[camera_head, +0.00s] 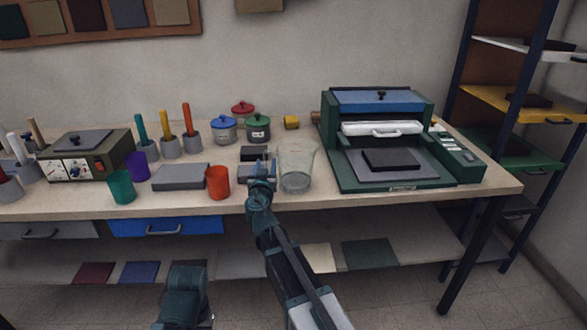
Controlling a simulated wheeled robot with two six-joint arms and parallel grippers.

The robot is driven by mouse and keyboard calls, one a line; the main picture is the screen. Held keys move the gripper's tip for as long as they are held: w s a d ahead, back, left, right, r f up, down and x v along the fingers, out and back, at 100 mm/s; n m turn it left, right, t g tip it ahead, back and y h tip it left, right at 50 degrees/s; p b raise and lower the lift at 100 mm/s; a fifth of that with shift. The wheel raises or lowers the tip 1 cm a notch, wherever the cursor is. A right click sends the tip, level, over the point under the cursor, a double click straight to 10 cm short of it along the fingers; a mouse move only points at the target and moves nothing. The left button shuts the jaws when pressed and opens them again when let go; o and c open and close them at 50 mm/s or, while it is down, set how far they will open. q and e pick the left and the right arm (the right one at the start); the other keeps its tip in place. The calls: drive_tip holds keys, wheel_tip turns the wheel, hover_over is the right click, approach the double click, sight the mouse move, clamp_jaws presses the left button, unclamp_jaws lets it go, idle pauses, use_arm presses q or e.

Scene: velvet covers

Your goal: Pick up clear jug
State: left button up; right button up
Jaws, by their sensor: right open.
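The clear jug (297,168) stands upright on the workbench near its front edge, between the orange cup and the green press. My right gripper (263,167) is just left of the jug at about its height, with its jaws open. I cannot tell whether a finger touches the jug. A dark part of my other arm (183,296) shows low in front of the bench; its gripper jaws are not visible.
An orange cup (218,182) stands just left of my right gripper, with a grey slab (180,177) beyond it. Dark blocks (253,153) lie behind the gripper. The green press (391,170) stands right of the jug. Lidded pots (258,128) are behind.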

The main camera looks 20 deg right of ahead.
drive_tip(key=shift+w+d, duration=0.3)
drive_tip(key=shift+w, duration=0.35)
clamp_jaws()
idle(0.9)
